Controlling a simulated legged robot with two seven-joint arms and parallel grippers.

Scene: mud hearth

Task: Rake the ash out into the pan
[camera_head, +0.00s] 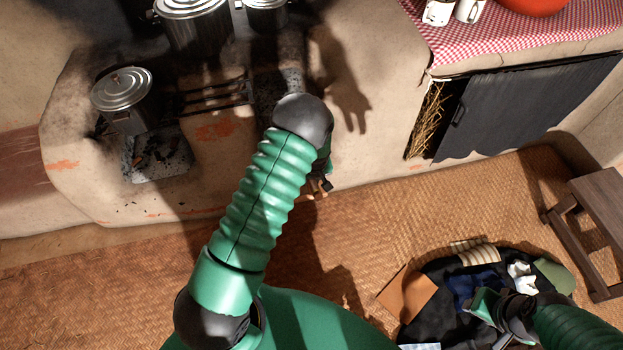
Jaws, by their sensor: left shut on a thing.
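The mud hearth (85,185) stands at the upper left. Grey speckled ash (160,165) lies in its left mouth, with darker bits in it. More grey ash (277,82) shows in the right mouth, partly behind my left arm. My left gripper (322,187) is low in front of the hearth, mostly hidden by my forearm. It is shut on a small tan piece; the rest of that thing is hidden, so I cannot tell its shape. I cannot make out a rake or a pan. My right gripper (510,312) is at the lower right; its jaws are unclear.
Lidded metal pots (122,90) stand on the hearth. A dark heap (430,285) of cloth and scraps lies under my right gripper. A wooden stool (600,205) stands at the right edge. The woven mat floor (400,215) is clear between hearth and heap.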

